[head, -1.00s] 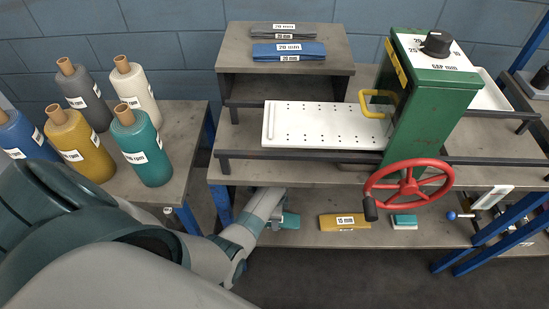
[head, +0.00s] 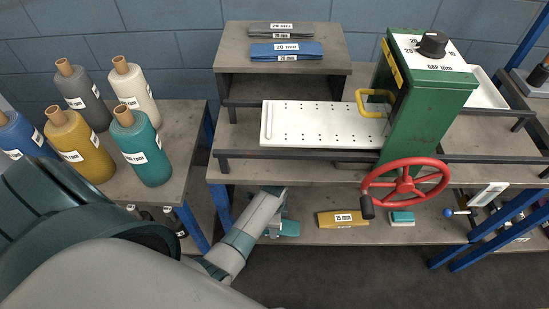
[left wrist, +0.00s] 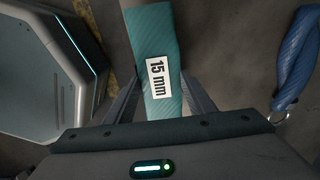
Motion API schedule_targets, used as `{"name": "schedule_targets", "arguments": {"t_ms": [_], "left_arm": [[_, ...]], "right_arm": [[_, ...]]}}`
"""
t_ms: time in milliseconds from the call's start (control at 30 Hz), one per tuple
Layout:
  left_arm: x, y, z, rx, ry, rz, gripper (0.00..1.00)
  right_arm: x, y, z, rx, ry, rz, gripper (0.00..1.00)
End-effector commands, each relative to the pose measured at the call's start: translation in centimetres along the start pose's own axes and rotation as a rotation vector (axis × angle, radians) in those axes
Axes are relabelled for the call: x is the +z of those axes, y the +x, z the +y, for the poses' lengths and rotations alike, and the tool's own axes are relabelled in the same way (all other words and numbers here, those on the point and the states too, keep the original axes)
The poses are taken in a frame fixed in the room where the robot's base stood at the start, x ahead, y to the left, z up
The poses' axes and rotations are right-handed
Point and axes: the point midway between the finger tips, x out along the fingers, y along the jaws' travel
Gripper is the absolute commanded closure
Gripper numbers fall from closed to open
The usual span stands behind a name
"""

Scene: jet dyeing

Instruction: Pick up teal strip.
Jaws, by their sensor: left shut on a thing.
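In the left wrist view, the teal strip (left wrist: 150,30) carries a white "15 mm" label and runs between the two fingers of my left gripper (left wrist: 158,88). The gripper is shut on the strip, with the label between the fingers. In the head view, my left gripper (head: 284,229) is at the front left edge of the lower shelf, mostly hidden behind my own forearm. I cannot clearly tell the strip from the gripper's teal parts there. My right gripper is not in view.
On the lower shelf (head: 310,205) lie a yellow strip (head: 343,218) and a small teal-and-white block (head: 402,218). Above stands a green machine (head: 425,115) with a red handwheel (head: 405,188). Blue (head: 287,50) and grey (head: 280,29) strips lie on the top shelf. Fabric rolls stand left.

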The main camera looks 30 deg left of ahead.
Motion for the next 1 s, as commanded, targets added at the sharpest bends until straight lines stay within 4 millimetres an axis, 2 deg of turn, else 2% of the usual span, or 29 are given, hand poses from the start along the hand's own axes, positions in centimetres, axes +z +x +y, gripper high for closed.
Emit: {"name": "schedule_targets", "arguments": {"t_ms": [33, 200, 400, 500, 700, 1000], "left_arm": [[0.0, 0.0, 1.6, 0.003, 0.001, 0.0, 0.76], [-0.2, 0.0, 5.8, 0.002, 0.002, 0.0, 0.76], [-0.4, 0.0, 9.8, 0.002, 0.0, 0.0, 0.76], [-0.5, 0.0, 11.1, 0.002, 0.001, 0.0, 0.76], [-0.6, 0.0, 12.4, 0.001, -0.001, 0.001, 0.76], [-0.6, 0.0, 12.5, 0.0, -0.001, 0.001, 0.76]], "right_arm": [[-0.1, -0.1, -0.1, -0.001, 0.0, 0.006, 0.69], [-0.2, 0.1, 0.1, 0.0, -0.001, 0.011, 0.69], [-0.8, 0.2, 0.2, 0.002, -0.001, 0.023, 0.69], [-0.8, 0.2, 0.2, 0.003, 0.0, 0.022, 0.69], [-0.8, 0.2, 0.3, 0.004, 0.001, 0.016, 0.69], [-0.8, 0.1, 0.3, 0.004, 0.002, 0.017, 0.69]]}}
